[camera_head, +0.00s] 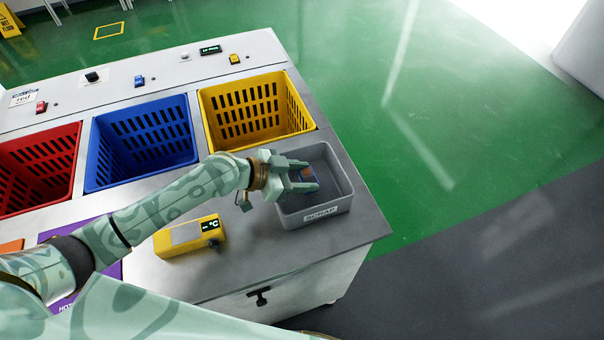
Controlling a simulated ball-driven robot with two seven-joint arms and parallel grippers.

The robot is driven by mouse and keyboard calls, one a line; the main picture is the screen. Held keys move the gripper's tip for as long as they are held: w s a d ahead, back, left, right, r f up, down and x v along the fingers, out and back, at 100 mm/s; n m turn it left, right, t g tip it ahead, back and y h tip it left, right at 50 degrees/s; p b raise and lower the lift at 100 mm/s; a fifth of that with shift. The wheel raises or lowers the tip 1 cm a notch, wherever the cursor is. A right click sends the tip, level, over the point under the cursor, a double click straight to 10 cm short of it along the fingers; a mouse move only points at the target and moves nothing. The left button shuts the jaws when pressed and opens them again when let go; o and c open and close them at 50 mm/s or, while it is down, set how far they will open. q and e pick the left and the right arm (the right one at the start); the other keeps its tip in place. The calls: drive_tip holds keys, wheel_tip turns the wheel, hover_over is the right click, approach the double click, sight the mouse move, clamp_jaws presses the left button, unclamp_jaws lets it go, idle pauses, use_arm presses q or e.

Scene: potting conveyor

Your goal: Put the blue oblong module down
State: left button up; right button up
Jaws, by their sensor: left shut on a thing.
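The blue oblong module (309,176), with an orange-red patch on it, is between the fingers of my left gripper (309,175). The gripper is shut on it, and the fingers hide part of it. The module is over or inside the grey bin (333,208) labelled SCRAP, at the right end of the bench. I cannot tell whether the module touches the bin's floor. My right gripper is not in view.
Red (67,135), blue (188,108) and yellow (288,78) slotted crates sit in the bench (240,255). A yellow meter (178,237) lies left of the grey bin. Green floor is free beyond the bench's right edge.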

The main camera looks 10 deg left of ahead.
use_arm(q)
drive_tip(key=shift+f+b, duration=0.35)
drive_tip(key=shift+f, duration=0.1)
drive_tip(key=o, duration=1)
drive_tip(key=shift+r, duration=0.15)
drive_tip(key=shift+r+p, duration=0.35)
drive_tip(key=shift+p, duration=0.1)
drive_tip(key=shift+a+r+p, duration=0.15)
drive_tip(key=shift+r+p, duration=0.3)
drive_tip(key=shift+r, duration=0.05)
drive_tip(key=v, duration=1.1)
drive_tip(key=shift+s+a+f+b, duration=0.1)
drive_tip(key=shift+s+a+b, duration=0.1)
drive_tip(key=shift+a+b, duration=0.1)
drive_tip(key=shift+d, duration=0.1)
